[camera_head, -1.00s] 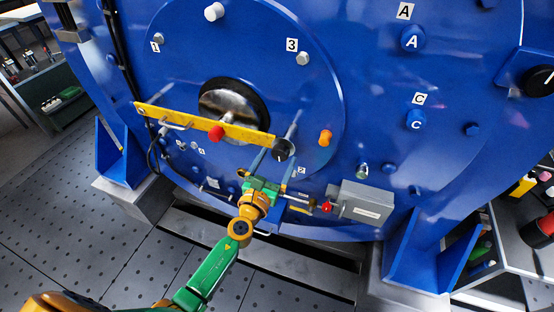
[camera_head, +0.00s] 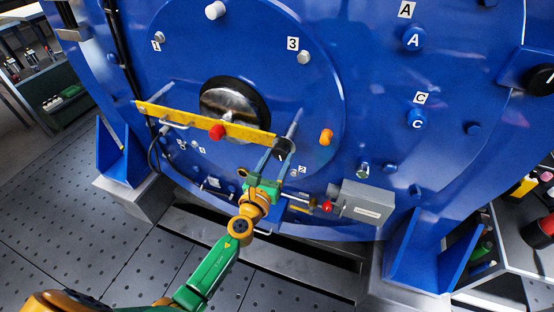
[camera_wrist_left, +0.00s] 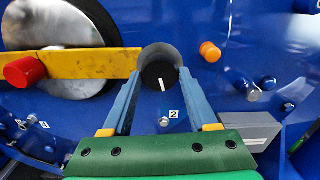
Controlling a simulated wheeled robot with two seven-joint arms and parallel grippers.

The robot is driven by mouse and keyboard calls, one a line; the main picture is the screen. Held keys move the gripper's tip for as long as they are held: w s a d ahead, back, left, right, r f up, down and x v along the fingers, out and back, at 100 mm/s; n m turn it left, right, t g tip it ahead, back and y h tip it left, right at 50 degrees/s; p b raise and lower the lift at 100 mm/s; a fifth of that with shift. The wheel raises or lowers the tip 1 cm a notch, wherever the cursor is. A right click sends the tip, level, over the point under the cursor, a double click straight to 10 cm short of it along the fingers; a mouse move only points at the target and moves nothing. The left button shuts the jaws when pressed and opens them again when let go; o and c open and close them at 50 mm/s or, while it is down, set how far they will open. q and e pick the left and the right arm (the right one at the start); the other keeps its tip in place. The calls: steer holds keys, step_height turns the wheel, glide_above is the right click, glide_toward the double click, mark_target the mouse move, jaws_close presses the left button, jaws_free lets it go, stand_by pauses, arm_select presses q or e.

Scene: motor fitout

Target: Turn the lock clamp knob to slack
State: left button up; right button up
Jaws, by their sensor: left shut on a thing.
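A black round knob with a white line on its face (camera_wrist_left: 158,76) sits on the blue motor face by the right end of a yellow bar (camera_head: 205,122). In the left wrist view the white line stands nearly upright on the knob's lower half. My left gripper (camera_head: 279,147) has its two blue-grey fingers on either side of this knob and is shut on it. In the head view the fingers partly cover the knob (camera_head: 284,148). My right gripper is not in view.
A red knob (camera_head: 217,132) is on the yellow bar, and an orange knob (camera_head: 326,137) is right of the black knob. A grey box (camera_head: 366,202) with a red knob (camera_head: 327,207) is lower right. Another black knob (camera_head: 540,80) is at far right.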

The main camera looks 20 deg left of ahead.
arm_select(q)
steer(key=n, duration=0.4)
steer(key=shift+n+b, duration=0.3)
steer(key=n, duration=0.4)
steer(key=shift+n+b, duration=0.3)
steer(key=n, duration=0.4)
steer(key=shift+n, duration=0.3)
steer(key=n, duration=0.4)
steer(key=shift+r, duration=0.1)
steer(key=n, duration=0.4)
steer(key=n+p, duration=0.1)
steer(key=n, duration=0.2)
steer(key=shift+r+n, duration=0.1)
steer(key=shift+n, duration=0.2)
steer(key=n+p, duration=0.1)
steer(key=n, duration=0.3)
steer(key=shift+n, duration=1.8)
steer(key=shift+r+p, duration=0.1)
steer(key=shift+p, duration=0.2)
